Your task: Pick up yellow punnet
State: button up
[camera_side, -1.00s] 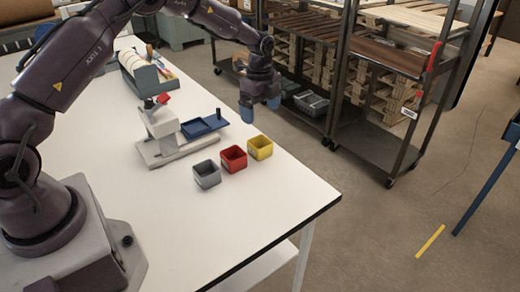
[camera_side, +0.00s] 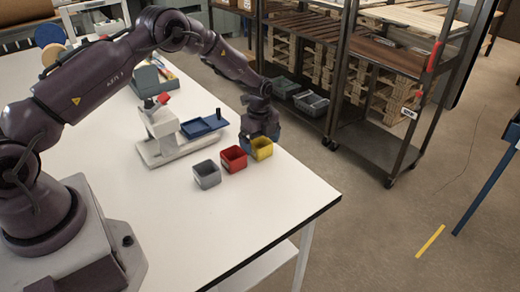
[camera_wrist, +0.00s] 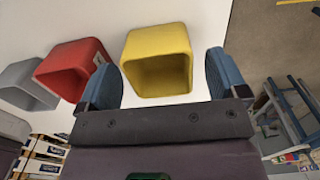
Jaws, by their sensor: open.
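The yellow punnet (camera_side: 261,149) stands on the white table, at the right end of a row with the red and grey punnets. In the wrist view the yellow punnet (camera_wrist: 158,45) lies ahead of and partly between the two blue fingers. My gripper (camera_side: 262,132) is low, just behind the yellow punnet. In the wrist view my gripper (camera_wrist: 163,78) is open, with one finger on each side of the punnet's near edge. Nothing is held. Whether a finger touches the punnet I cannot tell.
The red punnet (camera_side: 233,159) stands close beside the yellow one, near the left finger in the wrist view. The grey punnet (camera_side: 206,174) is further along. A scale-like device with a blue tray (camera_side: 203,126) stands to the left. The table front is clear.

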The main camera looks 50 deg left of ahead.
notch_tip(320, 180, down, 2)
jog(key=shift+f, duration=0.1)
jog(key=shift+c, duration=0.2)
jog(key=c, duration=0.9)
jog(key=shift+c, duration=0.2)
